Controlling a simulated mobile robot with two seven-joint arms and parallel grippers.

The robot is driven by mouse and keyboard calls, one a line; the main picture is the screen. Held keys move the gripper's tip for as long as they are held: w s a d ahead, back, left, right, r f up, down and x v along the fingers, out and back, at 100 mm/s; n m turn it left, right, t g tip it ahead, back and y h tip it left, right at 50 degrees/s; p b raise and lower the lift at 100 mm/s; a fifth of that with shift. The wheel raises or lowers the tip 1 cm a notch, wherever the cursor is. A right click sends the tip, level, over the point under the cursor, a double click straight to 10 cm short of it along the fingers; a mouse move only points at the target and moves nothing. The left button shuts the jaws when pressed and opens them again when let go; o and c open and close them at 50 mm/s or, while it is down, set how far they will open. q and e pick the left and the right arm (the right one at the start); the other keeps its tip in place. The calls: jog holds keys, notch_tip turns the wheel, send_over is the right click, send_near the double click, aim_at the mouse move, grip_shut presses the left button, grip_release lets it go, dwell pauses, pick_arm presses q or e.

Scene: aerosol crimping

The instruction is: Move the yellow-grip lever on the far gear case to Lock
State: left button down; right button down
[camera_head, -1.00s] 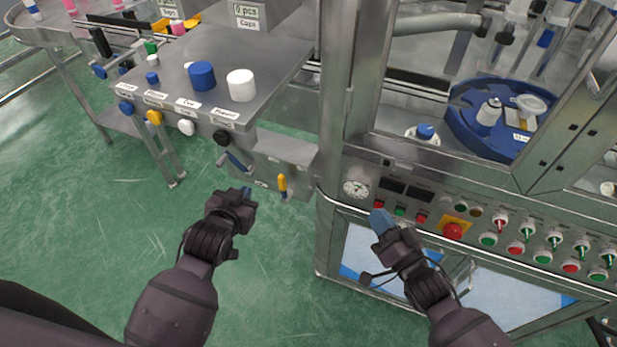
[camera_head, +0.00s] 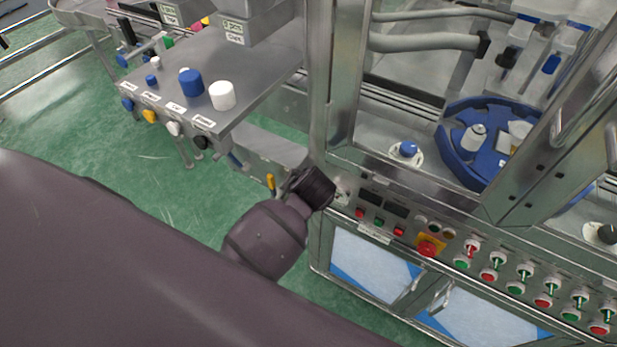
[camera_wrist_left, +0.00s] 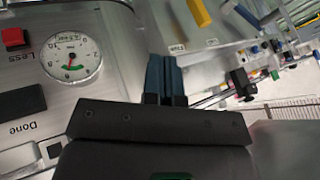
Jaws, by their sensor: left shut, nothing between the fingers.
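The yellow-grip lever (camera_head: 270,182) hangs on the front of the gear case (camera_head: 262,150) beside the cabinet. In the left wrist view, the yellow grip (camera_wrist_left: 199,12) is at the top, beyond and right of my fingertips, with a small label below it that I cannot read clearly. My left gripper (camera_wrist_left: 164,60) is shut and empty, its blue fingers together and apart from the lever. In the head view, my left wrist stands just right of the lever and hides the fingers. My right gripper is not in view.
A round gauge (camera_wrist_left: 72,56) and a red button (camera_wrist_left: 15,38) are close to my left gripper. The control panel has a red emergency button (camera_head: 428,248) and several switches. A steel table (camera_head: 262,75) with blue and white knobs stands at the left. My left arm covers the lower left.

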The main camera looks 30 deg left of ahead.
pick_arm(q)
send_near(275, 185)
notch_tip(275, 185, down, 5)
jog(key=w+d, duration=0.2)
jog(key=w, duration=0.1)
jog(key=a, duration=0.4)
jog(key=shift+a, duration=0.1)
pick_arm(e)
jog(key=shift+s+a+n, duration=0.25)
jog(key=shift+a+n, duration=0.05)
pick_arm(q)
jog(key=shift+w, duration=0.15)
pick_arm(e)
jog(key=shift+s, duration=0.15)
